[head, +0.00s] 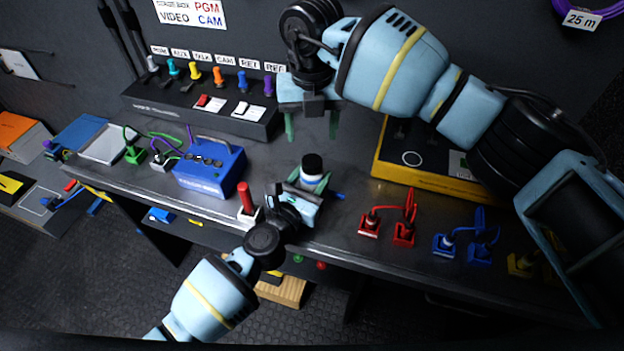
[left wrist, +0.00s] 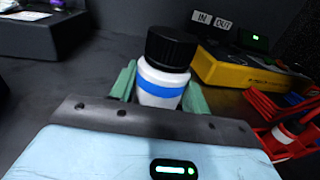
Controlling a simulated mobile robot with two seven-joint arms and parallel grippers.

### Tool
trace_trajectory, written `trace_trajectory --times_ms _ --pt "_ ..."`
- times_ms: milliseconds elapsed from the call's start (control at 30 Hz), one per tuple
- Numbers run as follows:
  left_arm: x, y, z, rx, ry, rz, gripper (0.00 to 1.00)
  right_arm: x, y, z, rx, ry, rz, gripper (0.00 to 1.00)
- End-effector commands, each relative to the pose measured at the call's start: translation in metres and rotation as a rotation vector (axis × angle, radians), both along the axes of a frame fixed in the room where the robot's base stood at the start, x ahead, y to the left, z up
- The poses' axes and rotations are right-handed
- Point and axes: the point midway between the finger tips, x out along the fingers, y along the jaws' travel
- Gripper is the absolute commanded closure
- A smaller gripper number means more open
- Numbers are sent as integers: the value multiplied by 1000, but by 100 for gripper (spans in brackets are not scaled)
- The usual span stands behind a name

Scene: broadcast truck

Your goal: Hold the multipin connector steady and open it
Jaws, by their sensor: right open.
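The multipin connector (head: 312,172) is an upright white cylinder with a blue band and a black cap. It stands near the middle of the dark bench, and shows large in the left wrist view (left wrist: 162,82). My left gripper (head: 310,183) is low around its body. In the left wrist view its green fingers (left wrist: 160,88) flank the white body and appear closed on it, below the cap. My right gripper (head: 311,124) is open and empty, pointing down above and behind the cap, apart from it. The lower part of the connector is hidden by my left gripper.
A blue box (head: 210,170) and a red-handled item (head: 247,200) stand to the left. A yellow-edged black unit (head: 425,160) is at the back right. Red plugs (head: 386,225) and blue plugs (head: 465,240) with cables stand along the right front. A switch panel (head: 200,105) is behind.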

Motion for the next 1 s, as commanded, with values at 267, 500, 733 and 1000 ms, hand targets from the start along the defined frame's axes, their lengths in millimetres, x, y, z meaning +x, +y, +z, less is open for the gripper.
trace_trajectory --times_ms 267,500,733,1000 --pt "0 0 0 0 0 0 98 0 0 0 0 0 0 40" --pt "0 0 0 0 1 0 100 0 0 0 0 0 -110 40" --pt "0 0 0 0 1 0 100 0 1 0 1 0 -430 40" --pt "0 0 0 0 1 0 100 0 0 0 0 1 -721 40"
